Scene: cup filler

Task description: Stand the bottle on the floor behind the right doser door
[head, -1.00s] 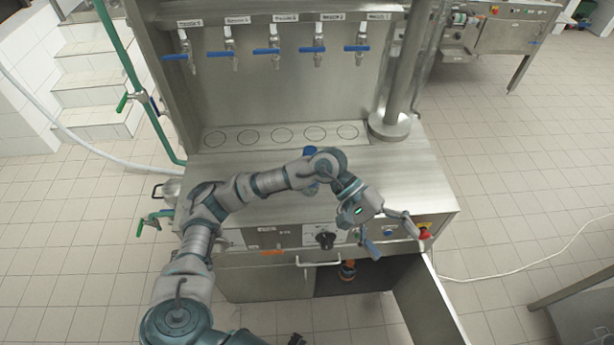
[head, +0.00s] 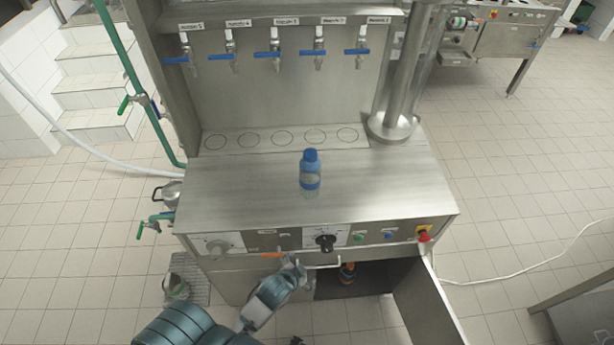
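A clear bottle with a blue cap and a blue band (head: 310,178) stands upright on the steel worktop, near its middle. The right doser door (head: 430,303) is swung open, and the dark compartment behind it (head: 375,277) shows. A small orange-brown object (head: 347,271) stands inside that compartment. My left arm comes in from the bottom left. Its gripper end (head: 291,270) is by the closed left door, close to the bar handle (head: 320,266); its fingers are too unclear to tell open from shut, or whether they touch the handle. My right gripper is not recognisable in view.
Several blue-handled taps (head: 275,57) hang above marked circles at the worktop's back. A steel column (head: 398,90) stands at the right. Knobs and a red button (head: 424,236) line the front panel. A small container (head: 176,286) sits on a floor grate at the left.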

